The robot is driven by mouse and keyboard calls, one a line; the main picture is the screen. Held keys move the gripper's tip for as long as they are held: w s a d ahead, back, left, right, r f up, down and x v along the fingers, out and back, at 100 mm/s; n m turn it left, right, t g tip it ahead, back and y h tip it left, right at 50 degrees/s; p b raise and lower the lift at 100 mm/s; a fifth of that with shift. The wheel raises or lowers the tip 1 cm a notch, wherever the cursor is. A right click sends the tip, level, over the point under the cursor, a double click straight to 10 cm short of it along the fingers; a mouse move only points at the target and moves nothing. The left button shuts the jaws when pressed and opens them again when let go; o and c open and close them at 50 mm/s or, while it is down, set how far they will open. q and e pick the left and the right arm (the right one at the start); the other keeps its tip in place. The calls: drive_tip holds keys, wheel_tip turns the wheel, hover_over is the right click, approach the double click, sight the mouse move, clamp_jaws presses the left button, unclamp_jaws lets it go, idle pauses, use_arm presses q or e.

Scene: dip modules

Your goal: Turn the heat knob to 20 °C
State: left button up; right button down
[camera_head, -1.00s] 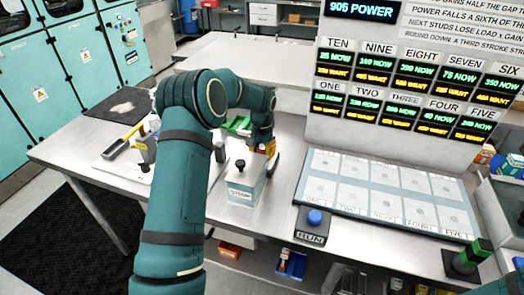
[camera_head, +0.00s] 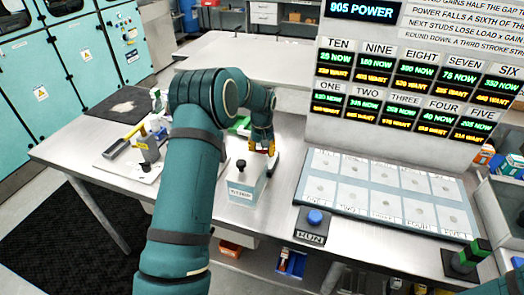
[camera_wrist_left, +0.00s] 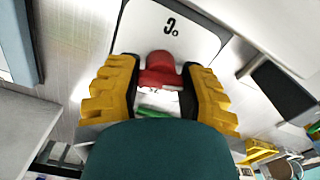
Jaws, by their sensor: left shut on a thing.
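The red heat knob (camera_wrist_left: 160,68) shows in the left wrist view on a white plate (camera_wrist_left: 200,38) marked "°C". My left gripper (camera_wrist_left: 160,85) has its two yellow ridged fingers on either side of the knob and is shut on it. Part of a number and a green patch show just below the knob, but my gripper hides most of the dial, so its setting cannot be read. In the head view my left gripper (camera_head: 268,148) is low over the bench, behind a pale box, and the knob is not clearly visible there. My right gripper is out of view.
The pale labelled box (camera_head: 243,190) with a black top knob stands in front of my left gripper. A blue RUN button (camera_head: 314,217) and a tray of pale squares (camera_head: 330,192) lie to the right. A display board (camera_head: 400,125) rises behind. A yellow-handled tool (camera_head: 125,140) lies left.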

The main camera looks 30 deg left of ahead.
use_arm(q)
drive_tip(key=shift+f, duration=0.1)
drive_tip(key=o, duration=1.2)
wheel_tip(320, 180, up, 12)
idle(0.3)
